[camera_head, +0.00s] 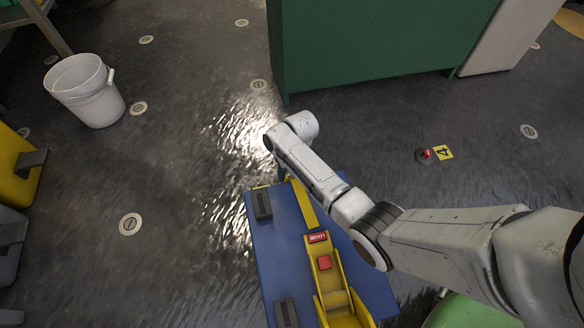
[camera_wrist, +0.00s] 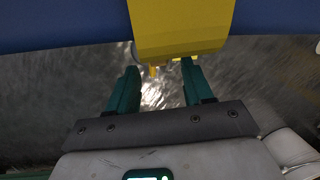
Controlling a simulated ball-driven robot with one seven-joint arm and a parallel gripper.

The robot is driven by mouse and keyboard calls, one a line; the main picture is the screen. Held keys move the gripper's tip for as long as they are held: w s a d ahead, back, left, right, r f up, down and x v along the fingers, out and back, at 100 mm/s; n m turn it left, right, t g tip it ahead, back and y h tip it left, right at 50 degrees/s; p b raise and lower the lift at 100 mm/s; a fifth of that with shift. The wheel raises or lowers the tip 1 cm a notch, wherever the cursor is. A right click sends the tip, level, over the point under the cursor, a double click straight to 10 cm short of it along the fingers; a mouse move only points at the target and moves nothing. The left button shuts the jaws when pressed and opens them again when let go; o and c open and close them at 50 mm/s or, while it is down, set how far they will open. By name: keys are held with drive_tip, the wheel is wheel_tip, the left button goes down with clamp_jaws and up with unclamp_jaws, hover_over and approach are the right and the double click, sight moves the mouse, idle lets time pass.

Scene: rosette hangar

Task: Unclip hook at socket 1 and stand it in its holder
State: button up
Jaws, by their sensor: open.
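My gripper (camera_wrist: 158,72) is open, with two teal fingers spread apart. A yellow strap-like piece (camera_wrist: 180,25) hangs over the edge of the blue platform and reaches the gap between the fingertips. Small yellow prongs show at its lower end, with a thin grey curve beside them. I cannot tell whether these are the hook, or whether a finger touches them. In the head view the yellow strap (camera_head: 304,204) runs along the blue platform (camera_head: 277,256) to a yellow ratchet (camera_head: 330,278) with a red label reading LOOSE. My arm hides most of the gripper there. No socket 1 marking is legible.
A round floor socket with a red piece (camera_head: 427,154) sits beside a yellow 4 plate (camera_head: 443,152). Dark blocks (camera_head: 262,205) sit on the platform. A green cabinet (camera_head: 370,45) stands beyond my arm. A white bucket (camera_head: 87,92) stands at upper left. Wet floor between is open.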

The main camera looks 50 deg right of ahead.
drive_tip(key=shift+w+a+f+b, duration=0.15)
drive_tip(key=shift+f+b, duration=0.3)
drive_tip(key=shift+f, duration=0.65)
drive_tip(key=shift+c, duration=0.3)
clamp_jaws()
